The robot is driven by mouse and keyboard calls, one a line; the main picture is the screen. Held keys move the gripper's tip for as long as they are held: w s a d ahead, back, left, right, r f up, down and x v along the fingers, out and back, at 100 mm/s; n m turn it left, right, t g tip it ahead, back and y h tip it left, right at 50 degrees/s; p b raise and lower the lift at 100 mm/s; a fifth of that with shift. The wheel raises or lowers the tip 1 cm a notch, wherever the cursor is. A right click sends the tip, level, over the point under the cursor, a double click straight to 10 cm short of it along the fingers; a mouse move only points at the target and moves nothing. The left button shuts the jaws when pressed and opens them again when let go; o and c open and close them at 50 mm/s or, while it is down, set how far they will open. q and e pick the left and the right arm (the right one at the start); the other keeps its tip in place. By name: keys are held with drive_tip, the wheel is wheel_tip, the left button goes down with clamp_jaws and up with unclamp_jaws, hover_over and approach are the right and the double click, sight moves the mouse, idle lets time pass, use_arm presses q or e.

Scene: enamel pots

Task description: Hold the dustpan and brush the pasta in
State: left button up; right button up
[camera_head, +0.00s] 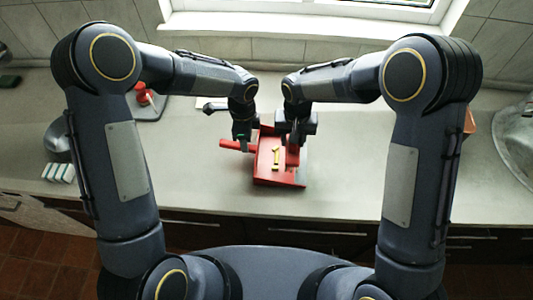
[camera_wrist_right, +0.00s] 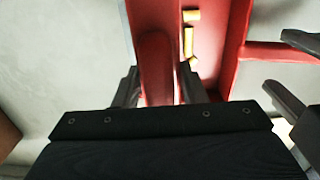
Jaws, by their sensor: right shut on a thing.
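The red dustpan (camera_head: 262,172) lies on the grey counter, its handle (camera_head: 231,145) pointing left. Yellow pasta pieces (camera_head: 276,156) lie in the pan; they also show in the right wrist view (camera_wrist_right: 188,42). My right gripper (camera_head: 294,138) is shut on the red brush (camera_wrist_right: 157,65), at the right side of the pan. The brush's bristles are mostly hidden. My left gripper (camera_head: 242,138) is at the dustpan handle. In the right wrist view its fingers (camera_wrist_right: 285,70) stand apart, one on either side of the handle; contact is unclear.
A sink (camera_head: 518,140) is at the far right, with an orange thing (camera_head: 469,122) partly behind my right arm. White blocks (camera_head: 59,172) and a red thing on a board (camera_head: 145,96) are at the left. The counter in front of the pan is clear.

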use_arm(q)
wheel_tip(320, 180, up, 12)
drive_tip(key=shift+f, duration=0.2)
idle(0.8)
